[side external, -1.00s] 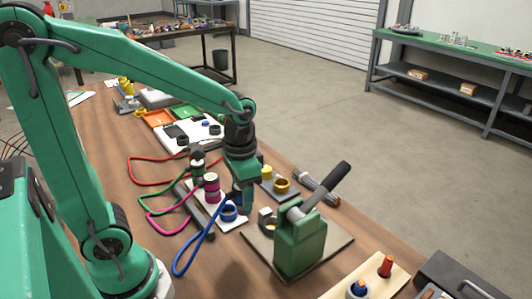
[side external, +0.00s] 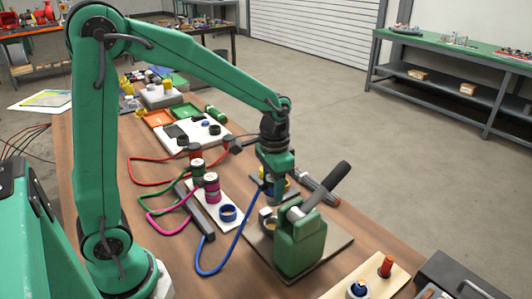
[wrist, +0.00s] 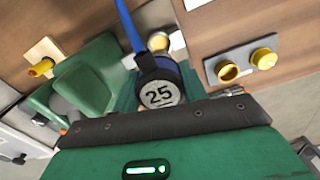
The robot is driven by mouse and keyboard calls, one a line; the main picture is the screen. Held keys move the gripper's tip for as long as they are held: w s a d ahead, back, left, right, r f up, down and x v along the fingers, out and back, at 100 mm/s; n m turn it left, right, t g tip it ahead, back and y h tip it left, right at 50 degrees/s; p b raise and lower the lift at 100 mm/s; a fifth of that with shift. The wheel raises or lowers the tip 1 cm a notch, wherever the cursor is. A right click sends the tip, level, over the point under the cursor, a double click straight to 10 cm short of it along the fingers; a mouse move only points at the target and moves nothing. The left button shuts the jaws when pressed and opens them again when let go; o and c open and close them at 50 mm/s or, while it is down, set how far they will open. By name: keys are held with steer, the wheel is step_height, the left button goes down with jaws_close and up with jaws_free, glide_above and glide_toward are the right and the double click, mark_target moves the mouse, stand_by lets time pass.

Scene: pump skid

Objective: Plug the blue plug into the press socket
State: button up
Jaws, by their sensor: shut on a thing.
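My gripper (side external: 272,196) is shut on the blue plug and holds it above the table just behind the press. A brass-coloured ring (side external: 268,226), probably the press socket, shows beside the press, under my gripper. In the wrist view a brass part (wrist: 158,41) shows just past the plug, partly hidden. I cannot tell whether plug and socket touch.
A white strip left of my gripper has an empty blue ring (side external: 228,213) and magenta (side external: 211,187) and green (side external: 197,168) plugs with looping cables. Yellow sockets (wrist: 228,72) sit on a plate beyond. A wooden board (side external: 370,279) with an orange peg lies front right.

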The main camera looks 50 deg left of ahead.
steer(key=shift+f, duration=0.1)
steer(key=shift+f, duration=2.6)
steer(key=shift+f, duration=1.75)
steer(key=o, duration=1.2)
steer(key=shift+r, duration=0.1)
step_height(320, 180, up, 7)
steer(key=shift+r, duration=0.35)
